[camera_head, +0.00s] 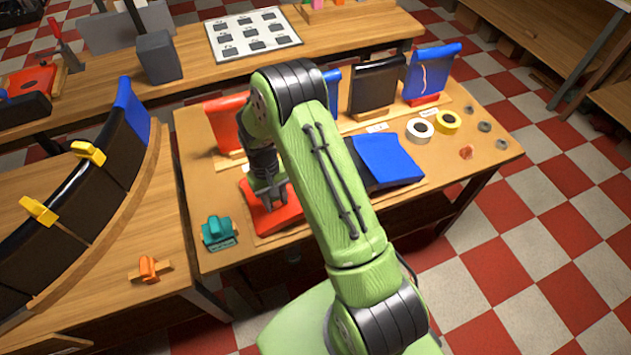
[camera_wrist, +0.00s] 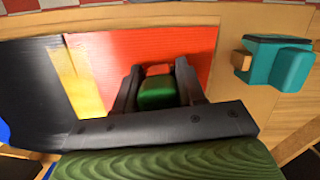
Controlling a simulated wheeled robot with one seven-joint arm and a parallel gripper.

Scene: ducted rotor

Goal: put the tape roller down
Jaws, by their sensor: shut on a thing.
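My gripper (camera_head: 270,198) is over the red panel (camera_head: 287,214) on the middle table. In the wrist view my gripper (camera_wrist: 158,85) is shut on a small green piece (camera_wrist: 157,94) with a red part at its far end, which I take to be the tape roller. The red panel (camera_wrist: 110,60) spreads behind it. The held piece looks close to the panel, but I cannot tell whether it touches. In the head view the piece is mostly hidden by my gripper.
A teal tool (camera_head: 217,232) stands left of the red panel, also in the wrist view (camera_wrist: 280,65). A blue panel (camera_head: 388,160) lies to the right. White (camera_head: 419,129) and yellow (camera_head: 448,121) tape rolls lie at the right.

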